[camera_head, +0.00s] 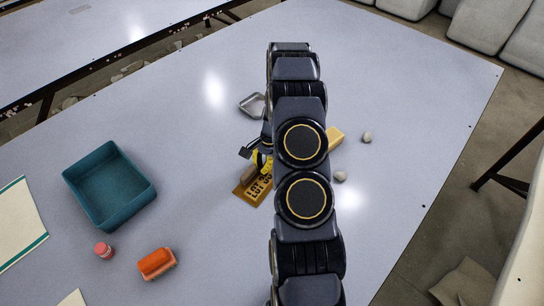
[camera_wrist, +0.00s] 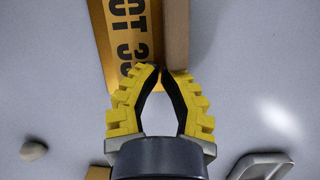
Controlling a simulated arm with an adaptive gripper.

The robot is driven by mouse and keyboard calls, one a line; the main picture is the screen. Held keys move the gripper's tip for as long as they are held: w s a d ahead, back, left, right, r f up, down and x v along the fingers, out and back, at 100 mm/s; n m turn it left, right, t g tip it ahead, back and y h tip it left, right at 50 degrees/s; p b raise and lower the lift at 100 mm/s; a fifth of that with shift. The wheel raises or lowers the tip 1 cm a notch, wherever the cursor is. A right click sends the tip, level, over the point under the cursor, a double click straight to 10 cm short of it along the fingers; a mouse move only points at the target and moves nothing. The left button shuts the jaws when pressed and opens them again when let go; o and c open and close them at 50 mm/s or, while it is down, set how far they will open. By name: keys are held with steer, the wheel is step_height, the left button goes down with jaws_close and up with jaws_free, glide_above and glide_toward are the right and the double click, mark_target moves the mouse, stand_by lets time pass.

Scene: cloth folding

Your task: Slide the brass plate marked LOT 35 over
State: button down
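The brass plate marked LOT 35 (camera_head: 252,194) lies on the table left of my arm, partly hidden by the arm and gripper. In the wrist view the plate (camera_wrist: 128,42) shows its black lettering, with its top cut off by the frame. A brown block (camera_wrist: 177,32) lies along the plate's right side in that view; whether it touches the plate is unclear. My gripper (camera_wrist: 162,71) has yellow fingers whose tips are nearly together, with a gap behind them and nothing visible between. The tips are over the plate's near right corner, close to the block's end. Contact cannot be told.
A metal dish (camera_head: 252,106) is behind the plate. A yellow block (camera_head: 335,137) and grey stones (camera_head: 367,137) lie right of my arm.

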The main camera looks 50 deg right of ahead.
mark_target(222, 206)
steer(key=a, duration=1.5)
steer(key=shift+d, duration=0.15)
